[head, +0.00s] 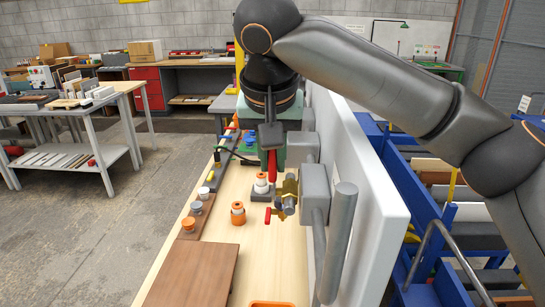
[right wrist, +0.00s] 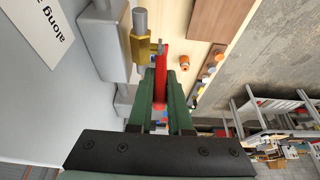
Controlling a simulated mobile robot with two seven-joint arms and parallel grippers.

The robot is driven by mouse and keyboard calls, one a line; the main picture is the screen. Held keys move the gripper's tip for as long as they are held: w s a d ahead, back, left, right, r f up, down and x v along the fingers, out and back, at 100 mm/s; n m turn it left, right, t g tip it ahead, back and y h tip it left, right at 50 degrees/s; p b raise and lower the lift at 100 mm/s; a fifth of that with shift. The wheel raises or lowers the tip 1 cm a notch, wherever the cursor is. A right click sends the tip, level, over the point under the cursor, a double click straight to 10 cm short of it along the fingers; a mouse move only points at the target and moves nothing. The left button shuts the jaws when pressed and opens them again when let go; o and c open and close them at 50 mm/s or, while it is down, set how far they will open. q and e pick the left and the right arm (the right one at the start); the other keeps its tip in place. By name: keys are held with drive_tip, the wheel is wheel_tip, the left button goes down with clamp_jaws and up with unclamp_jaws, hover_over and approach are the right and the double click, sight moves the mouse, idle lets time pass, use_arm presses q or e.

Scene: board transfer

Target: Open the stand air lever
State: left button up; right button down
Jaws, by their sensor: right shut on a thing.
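A red lever (head: 272,172) stands roughly upright in the head view, beside a brass valve (head: 289,192) fixed to a grey block on the white panel. In the right wrist view the red lever (right wrist: 162,62) runs between the green fingers, near the brass valve (right wrist: 140,42). My right gripper (head: 270,146) comes down from above and is shut on the lever; its fingers (right wrist: 160,88) lie along both sides of it. The gripped part is partly hidden. My left gripper is not in view.
A thick grey bar handle (head: 337,240) stands out close to the valve. Orange-and-white fittings (head: 238,213) and a brown board (head: 195,275) are on the wooden bench. A white panel (head: 372,190) borders the bench on the right. Open floor lies to the left.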

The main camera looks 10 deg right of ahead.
sight(273, 155)
idle(0.9)
drive_tip(key=shift+w+d+g, duration=0.15)
drive_tip(key=shift+w+g, duration=0.6)
drive_tip(key=shift+g, duration=0.65)
drive_tip(key=shift+w+d+f+g+y, duration=0.1)
drive_tip(key=shift+w+f+g+y, duration=0.4)
drive_tip(key=shift+g, duration=0.7)
drive_tip(key=shift+w, duration=0.15)
